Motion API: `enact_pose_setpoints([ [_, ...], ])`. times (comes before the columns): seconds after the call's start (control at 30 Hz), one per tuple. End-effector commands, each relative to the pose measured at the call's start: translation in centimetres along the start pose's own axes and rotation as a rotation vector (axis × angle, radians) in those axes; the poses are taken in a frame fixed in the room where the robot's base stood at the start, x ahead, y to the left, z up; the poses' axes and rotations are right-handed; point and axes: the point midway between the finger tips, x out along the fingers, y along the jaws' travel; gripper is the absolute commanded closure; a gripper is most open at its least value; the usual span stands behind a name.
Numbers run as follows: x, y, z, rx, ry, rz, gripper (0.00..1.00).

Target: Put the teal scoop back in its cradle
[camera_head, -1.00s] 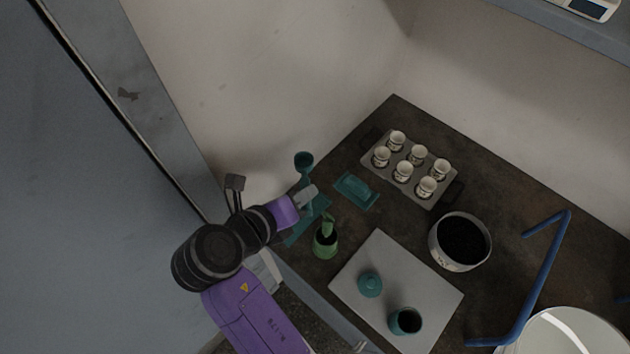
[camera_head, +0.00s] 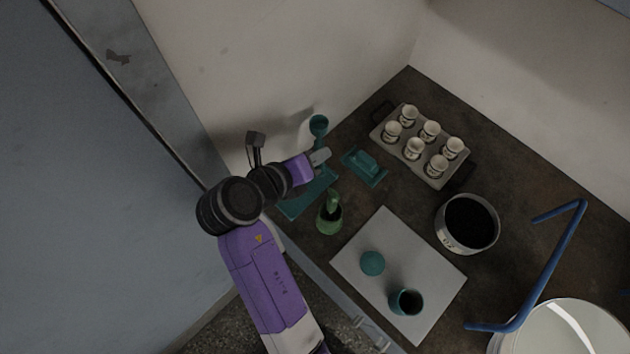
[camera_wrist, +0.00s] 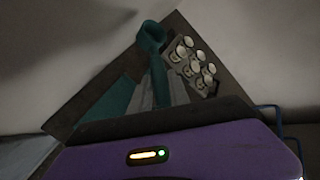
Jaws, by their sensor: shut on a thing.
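The teal scoop (camera_head: 318,124) is held upright or nearly so, its round bowl at the top, against the wall side of the bench. My gripper (camera_head: 320,157) is shut on its handle. In the wrist view the scoop (camera_wrist: 152,45) rises between my fingers (camera_wrist: 160,92), bowl away from me. A flat teal plate (camera_head: 298,204) lies below my gripper at the bench's left edge; it also shows in the wrist view (camera_wrist: 112,100). A smaller teal base with a raised block (camera_head: 365,164) lies to the right. I cannot tell which is the cradle.
A green pot (camera_head: 328,219) with a green tool stands close below my gripper. A tray of several white cups (camera_head: 376,136) stands behind right. A pale board (camera_head: 385,233) holds a teal lid and cup. A round dark-filled pan (camera_head: 450,242) and blue bent bar (camera_head: 548,265) stand further right.

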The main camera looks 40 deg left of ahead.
Motion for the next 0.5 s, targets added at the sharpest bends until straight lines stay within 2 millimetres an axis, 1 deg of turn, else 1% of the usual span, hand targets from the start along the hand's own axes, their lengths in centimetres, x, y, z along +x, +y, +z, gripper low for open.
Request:
enact_pose_setpoints([
  [0.03, 1.1, 1.6, -1.1, -0.003, -0.001, 0.002, 1.0],
  [0.17, 2.7, 3.3, -2.4, -0.002, 0.0, 0.002, 1.0],
  [0.4, 4.7, 5.4, -4.0, -0.002, 0.002, 0.0, 1.0],
  [0.5, 5.1, 5.8, -4.3, 0.0, 0.0, 0.0, 1.0],
])
